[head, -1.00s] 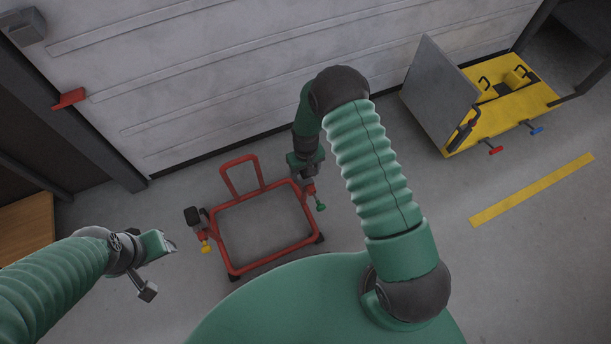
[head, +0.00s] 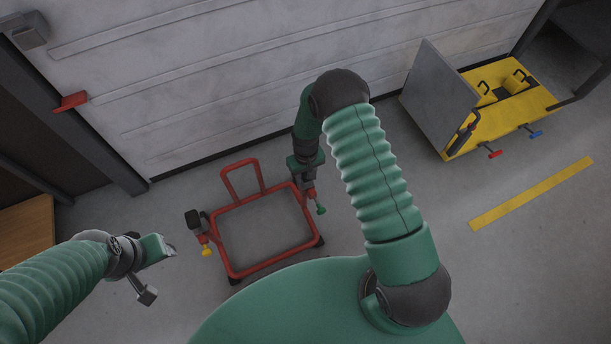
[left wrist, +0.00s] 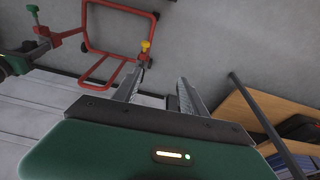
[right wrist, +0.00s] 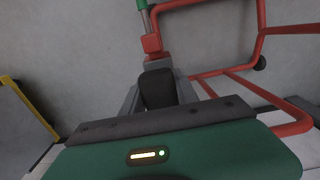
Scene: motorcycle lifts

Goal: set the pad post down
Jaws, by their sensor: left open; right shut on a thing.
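The red tubular stand (head: 268,265) rests on the floor by the wall. My right gripper (head: 306,180) is at its right side, shut on the black pad (right wrist: 158,88) of a pad post. Below the pad are a red block (right wrist: 152,45) and a green knob (head: 321,210). I cannot tell whether this post touches the stand, as my gripper hides part of it. Another pad post with a black pad (head: 192,217) and yellow knob (head: 206,251) is at the stand's left side. My left gripper (left wrist: 158,90) is open and empty, left of the stand.
A yellow lift (head: 510,107) with a grey upright panel (head: 432,98) stands at the right. A wooden shelf (left wrist: 262,115) is at the left in the head view. A yellow floor stripe (head: 532,192) lies at right. The floor between stand and lift is clear.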

